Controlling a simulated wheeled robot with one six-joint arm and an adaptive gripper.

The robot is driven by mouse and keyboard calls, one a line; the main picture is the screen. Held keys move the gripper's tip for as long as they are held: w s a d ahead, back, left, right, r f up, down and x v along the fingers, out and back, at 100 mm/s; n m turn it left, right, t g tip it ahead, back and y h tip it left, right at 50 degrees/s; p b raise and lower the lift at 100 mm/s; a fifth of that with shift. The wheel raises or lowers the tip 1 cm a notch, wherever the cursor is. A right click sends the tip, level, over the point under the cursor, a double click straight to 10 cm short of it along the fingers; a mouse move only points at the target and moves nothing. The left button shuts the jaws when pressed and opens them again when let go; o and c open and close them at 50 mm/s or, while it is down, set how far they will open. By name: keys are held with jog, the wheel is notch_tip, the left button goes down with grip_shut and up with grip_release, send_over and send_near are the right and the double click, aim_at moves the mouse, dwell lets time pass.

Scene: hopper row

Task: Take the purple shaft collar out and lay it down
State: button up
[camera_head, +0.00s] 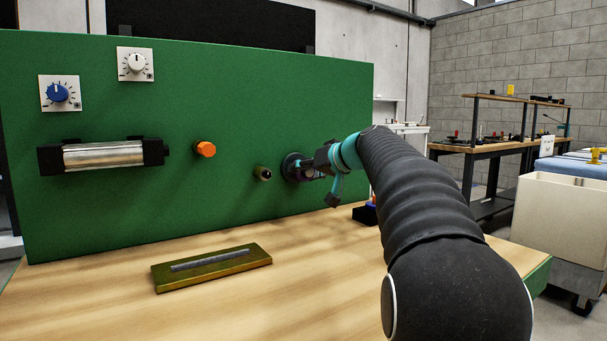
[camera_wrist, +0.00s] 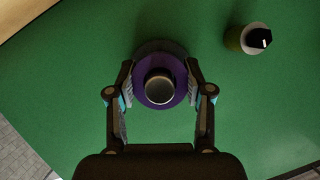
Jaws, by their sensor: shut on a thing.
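The purple shaft collar (camera_wrist: 147,96) is a ring around a round metal end at the green panel, in the middle of the wrist view. A dark round flange shows behind it. My gripper (camera_wrist: 160,92) is shut on the collar, one finger on its left side and one on its right. In the head view my gripper (camera_head: 313,168) is at the right part of the panel, in front of the dark round flange (camera_head: 289,167). There the collar is mostly hidden by the fingers.
The green panel (camera_head: 220,100) carries two dials, a metal cylinder (camera_head: 103,155), an orange knob (camera_head: 206,149) and an olive knob (camera_head: 262,173) close to my gripper. On the wooden bench (camera_head: 110,300) lies an olive tray (camera_head: 165,281) with a grey strip. Bench space around it is clear.

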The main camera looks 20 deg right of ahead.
jog(key=shift+s+d+b, duration=0.15)
jog(key=shift+s+b, duration=0.45)
jog(key=shift+s, duration=0.3)
jog(key=shift+s+d+b, duration=0.2)
jog(key=shift+s+b, duration=0.35)
jog(key=shift+s, duration=0.4)
jog(key=shift+s+d+b, duration=0.15)
jog(key=shift+s+b, duration=0.45)
jog(key=shift+s, duration=0.35)
jog(key=shift+s+d+b, duration=0.2)
jog(key=shift+s+b, duration=0.35)
jog(key=shift+s, duration=0.4)
notch_tip(320, 180, up, 10)
jog(key=p, duration=0.9)
jog(key=shift+f, duration=0.25)
